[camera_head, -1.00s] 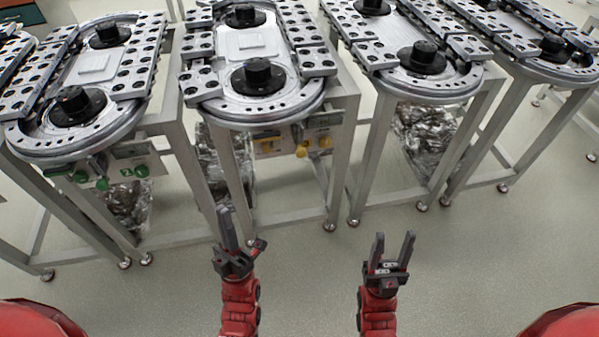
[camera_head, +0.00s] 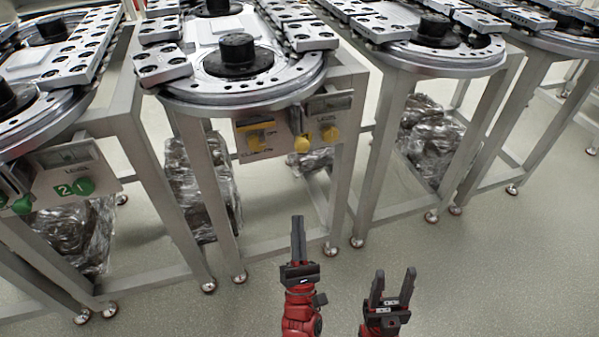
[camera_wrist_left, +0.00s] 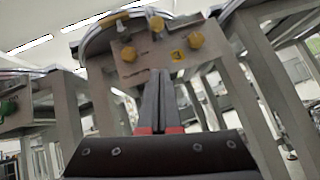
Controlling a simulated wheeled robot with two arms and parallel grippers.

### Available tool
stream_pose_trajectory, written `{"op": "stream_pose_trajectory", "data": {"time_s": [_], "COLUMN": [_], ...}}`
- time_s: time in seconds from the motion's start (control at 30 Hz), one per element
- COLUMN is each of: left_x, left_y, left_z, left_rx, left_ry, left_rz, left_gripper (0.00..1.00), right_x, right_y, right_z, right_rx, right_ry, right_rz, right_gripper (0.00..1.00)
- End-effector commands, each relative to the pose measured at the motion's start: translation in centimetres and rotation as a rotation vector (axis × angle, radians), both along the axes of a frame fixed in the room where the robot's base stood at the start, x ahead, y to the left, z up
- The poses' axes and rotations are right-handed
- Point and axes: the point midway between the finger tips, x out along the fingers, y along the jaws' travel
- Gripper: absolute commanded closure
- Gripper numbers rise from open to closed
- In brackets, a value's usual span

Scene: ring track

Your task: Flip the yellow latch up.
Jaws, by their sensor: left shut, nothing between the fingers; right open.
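A yellow latch (camera_head: 256,140) sits at the left of the control panel on the front of the middle ring track. Its up or down position is too small to tell. Two yellow knobs are to its right, one at the middle (camera_head: 301,144) and one at the right (camera_head: 330,134). My left gripper (camera_head: 298,222) is shut and empty, pointing toward the panel and apart from it. In the left wrist view its fingers (camera_wrist_left: 157,80) appear below the panel (camera_wrist_left: 145,60) with its yellow parts. My right gripper (camera_head: 392,275) is open and empty, lower and farther right.
The middle ring track (camera_head: 240,92) stands on a grey metal frame. A neighbouring track with green knobs (camera_head: 80,187) is at the left, others at the right. Wrapped bundles (camera_head: 203,185) lie beneath. The floor (camera_head: 480,270) at front right is clear.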

Motion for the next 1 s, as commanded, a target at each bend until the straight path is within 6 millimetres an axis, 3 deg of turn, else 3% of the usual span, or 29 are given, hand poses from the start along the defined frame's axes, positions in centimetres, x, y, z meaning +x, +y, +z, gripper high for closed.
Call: {"op": "stream_pose_trajectory", "data": {"time_s": [0.37,0.8,1.0], "left_x": [0.8,7.2,7.4], "left_y": [0.1,0.7,-0.1], "left_z": [0.9,7.0,9.7], "left_rx": [0.002,0.001,0.001], "left_ry": [-0.006,-0.011,-0.007], "left_rz": [0.004,0.008,0.004], "left_gripper": [1.00,1.00,1.00], "right_x": [0.0,0.0,0.0], "right_y": [0.0,0.0,0.0], "right_z": [-0.2,-1.9,-2.4], "right_rx": [0.000,0.000,0.000], "right_ry": [0.000,0.000,0.000], "right_rz": [0.000,0.000,0.000], "right_gripper": [0.50,0.50,0.50]}}
